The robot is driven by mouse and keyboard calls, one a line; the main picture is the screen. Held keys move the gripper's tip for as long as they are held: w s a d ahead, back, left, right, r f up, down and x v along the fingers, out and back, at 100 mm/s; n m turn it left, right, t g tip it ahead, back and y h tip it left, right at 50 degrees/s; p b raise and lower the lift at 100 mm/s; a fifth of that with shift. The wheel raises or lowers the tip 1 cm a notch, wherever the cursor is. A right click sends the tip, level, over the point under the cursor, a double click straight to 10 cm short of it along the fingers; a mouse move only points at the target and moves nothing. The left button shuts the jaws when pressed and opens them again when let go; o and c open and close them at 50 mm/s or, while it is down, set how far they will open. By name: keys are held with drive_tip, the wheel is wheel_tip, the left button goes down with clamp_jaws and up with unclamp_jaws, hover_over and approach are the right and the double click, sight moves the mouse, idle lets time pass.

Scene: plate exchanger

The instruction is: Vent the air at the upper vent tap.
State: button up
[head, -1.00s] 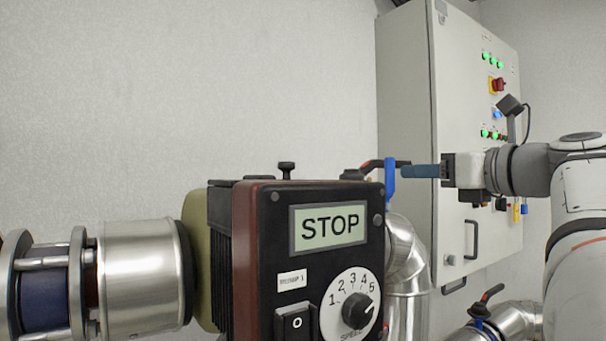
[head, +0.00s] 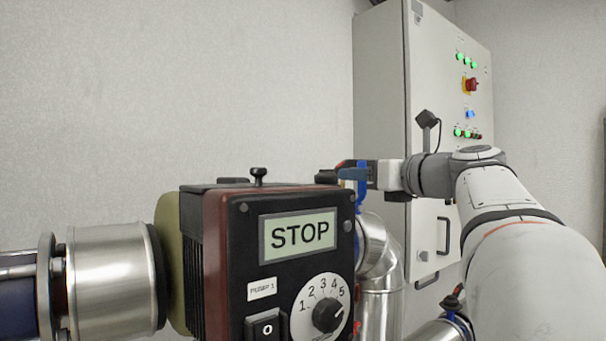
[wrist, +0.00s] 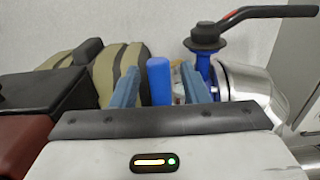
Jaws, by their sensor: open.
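A blue upright cylinder (wrist: 158,82), which may be the handle of the upper vent tap, stands between the two blue fingers of my gripper (wrist: 159,70) in the wrist view. The fingers are apart, one on each side of it, with small gaps visible. In the head view my gripper (head: 350,173) reaches left above and behind the pump box, and a blue upright part (head: 362,195) shows beside it. A blue valve stem with a black lever (wrist: 262,14), red along part of it, stands just right of the fingers. The tap's outlet cannot be made out.
A pump control box (head: 285,265) reading STOP stands in front of the gripper. A shiny clad pipe (head: 382,285) rises behind the box. A grey cabinet (head: 385,90) stands behind the arm.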

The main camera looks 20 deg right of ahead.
clamp_jaws()
